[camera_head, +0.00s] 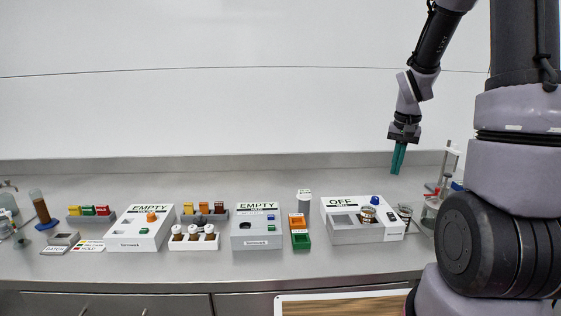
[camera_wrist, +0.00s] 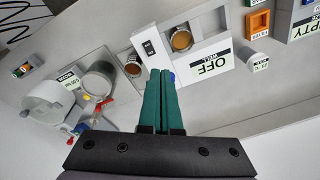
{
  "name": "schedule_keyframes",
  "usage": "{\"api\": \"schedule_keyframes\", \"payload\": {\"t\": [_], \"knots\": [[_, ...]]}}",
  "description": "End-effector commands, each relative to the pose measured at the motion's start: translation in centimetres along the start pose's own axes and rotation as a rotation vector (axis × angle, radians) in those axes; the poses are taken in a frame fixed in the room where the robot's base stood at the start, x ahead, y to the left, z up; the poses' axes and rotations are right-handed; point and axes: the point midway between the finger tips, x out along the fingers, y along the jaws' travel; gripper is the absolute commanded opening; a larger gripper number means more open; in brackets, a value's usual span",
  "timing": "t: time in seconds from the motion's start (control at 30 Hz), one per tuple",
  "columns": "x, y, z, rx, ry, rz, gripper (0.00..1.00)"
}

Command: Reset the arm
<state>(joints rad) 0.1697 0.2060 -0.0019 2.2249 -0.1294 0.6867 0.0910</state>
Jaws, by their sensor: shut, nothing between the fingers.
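My gripper (camera_head: 398,158) hangs from my raised arm above the right part of the steel counter, pointing down. Its two green fingers are pressed together with nothing between them, and they also show closed in the wrist view (camera_wrist: 161,72). Below it stands a white station marked OFF (camera_head: 352,216), with a round container (camera_head: 368,213) set in its top and a blue knob. A small glass cup (camera_head: 404,212) stands at the station's right side. The fingers are clear of all of these.
A stand with red parts (camera_head: 437,195) is at the right.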

Motion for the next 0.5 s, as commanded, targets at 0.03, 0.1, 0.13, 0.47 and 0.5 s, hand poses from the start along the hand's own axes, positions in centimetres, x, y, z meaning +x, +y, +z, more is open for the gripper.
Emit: {"api": "schedule_keyframes", "payload": {"t": [0.03, 0.1, 0.13, 0.47, 0.5], "knots": [[-2.7, -0.6, 0.7, -0.007, 0.038, -0.022, 0.0], [-5.6, -1.3, 1.9, -0.013, 0.075, -0.05, 0.0], [-6.7, -1.5, 2.5, -0.015, 0.09, -0.062, 0.0], [-17.5, -2.8, 10.6, -0.056, 0.255, -0.211, 0.0], [-18.4, -2.8, 11.7, -0.063, 0.274, -0.231, 0.0]]}}
